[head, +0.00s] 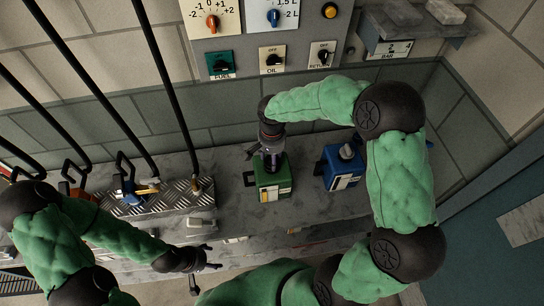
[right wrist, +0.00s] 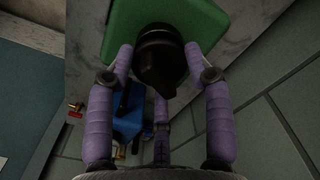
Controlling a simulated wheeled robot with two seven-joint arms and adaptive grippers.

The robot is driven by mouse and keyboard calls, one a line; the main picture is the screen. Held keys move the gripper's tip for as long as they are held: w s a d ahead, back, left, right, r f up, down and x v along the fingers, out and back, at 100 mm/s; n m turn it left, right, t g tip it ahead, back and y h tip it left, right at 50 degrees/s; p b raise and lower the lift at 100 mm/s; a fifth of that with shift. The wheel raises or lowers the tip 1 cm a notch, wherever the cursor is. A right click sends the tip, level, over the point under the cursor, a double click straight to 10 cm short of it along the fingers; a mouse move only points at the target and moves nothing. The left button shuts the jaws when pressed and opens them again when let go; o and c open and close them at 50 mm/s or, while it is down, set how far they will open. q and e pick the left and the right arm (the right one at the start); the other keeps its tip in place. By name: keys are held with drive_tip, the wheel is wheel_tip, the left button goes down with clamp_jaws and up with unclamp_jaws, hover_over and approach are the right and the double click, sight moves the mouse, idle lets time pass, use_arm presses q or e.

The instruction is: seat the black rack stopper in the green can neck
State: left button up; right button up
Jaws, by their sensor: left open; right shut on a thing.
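The green can (head: 272,180) stands on the grey bench, below my right gripper (head: 272,160). In the right wrist view the black stopper (right wrist: 158,60) is between the purple fingers of my right gripper (right wrist: 159,66), which is shut on it. The stopper is over the top of the green can (right wrist: 200,22). The can's neck is hidden behind the stopper, so I cannot tell how deep it sits. My left gripper (head: 212,257) is open and empty, low in front of the bench, left of the green can.
A blue can (head: 342,167) stands right of the green one. A tread-plate rack (head: 170,203) with black hoses and fittings lies at the left. A wall panel with knobs (head: 272,58) is behind. Bare bench (head: 320,205) lies in front of the blue can.

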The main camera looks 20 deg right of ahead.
drive_tip(key=shift+f+b, duration=0.45)
drive_tip(key=shift+f, duration=0.25)
drive_tip(key=o, duration=1.2)
drive_tip(key=shift+o, duration=0.2)
drive_tip(key=shift+r, duration=0.15)
wheel_tip(320, 180, up, 12)
drive_tip(key=o, duration=0.4)
